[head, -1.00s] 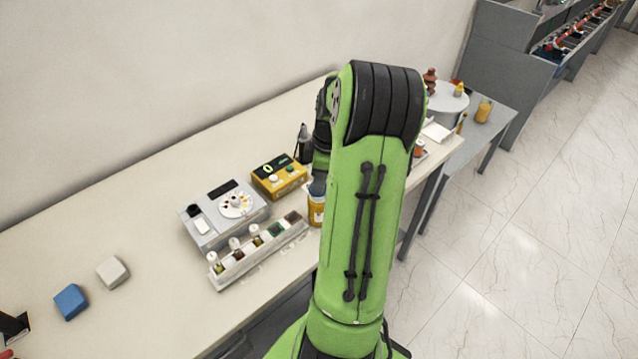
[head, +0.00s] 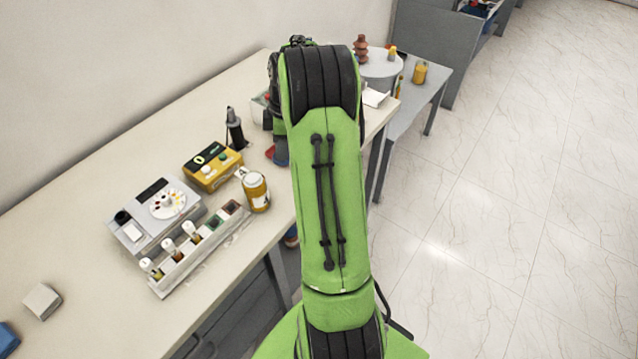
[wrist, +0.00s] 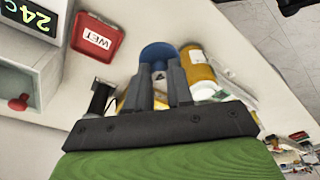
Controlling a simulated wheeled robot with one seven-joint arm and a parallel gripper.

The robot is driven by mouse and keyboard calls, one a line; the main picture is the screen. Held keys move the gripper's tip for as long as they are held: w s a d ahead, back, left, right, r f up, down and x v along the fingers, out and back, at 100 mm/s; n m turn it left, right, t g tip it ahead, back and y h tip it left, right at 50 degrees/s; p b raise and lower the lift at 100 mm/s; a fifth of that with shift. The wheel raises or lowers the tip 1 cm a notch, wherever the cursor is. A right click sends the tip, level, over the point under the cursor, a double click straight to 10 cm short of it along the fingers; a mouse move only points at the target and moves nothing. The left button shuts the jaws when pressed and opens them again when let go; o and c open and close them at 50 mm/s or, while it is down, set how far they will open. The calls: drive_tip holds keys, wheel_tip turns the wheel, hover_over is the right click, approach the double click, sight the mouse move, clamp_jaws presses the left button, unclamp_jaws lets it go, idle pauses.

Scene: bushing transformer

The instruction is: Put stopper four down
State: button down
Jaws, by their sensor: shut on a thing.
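In the head view my green arm hides the fingers. The vial rack (head: 205,250) stands near the table's front edge, left of my arm. Three of its vials have pale stoppers (head: 170,245). A red tray marked WET (wrist: 97,37) lies up and left of my gripper in the wrist view.
A yellow bottle (head: 256,193) stands right of the rack, with a yellow box (head: 213,167) and a grey device (head: 155,215) behind it. A dark upright tool (head: 235,130) is near the tray. The front left table is mostly clear.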

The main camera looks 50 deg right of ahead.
wheel_tip(320, 180, down, 10)
drive_tip(key=shift+w+f+b, duration=0.15)
drive_tip(key=shift+f+b, duration=0.05)
drive_tip(key=shift+b, duration=0.3)
drive_tip(key=shift+f, duration=0.2)
drive_tip(key=c, duration=1)
unclamp_jaws()
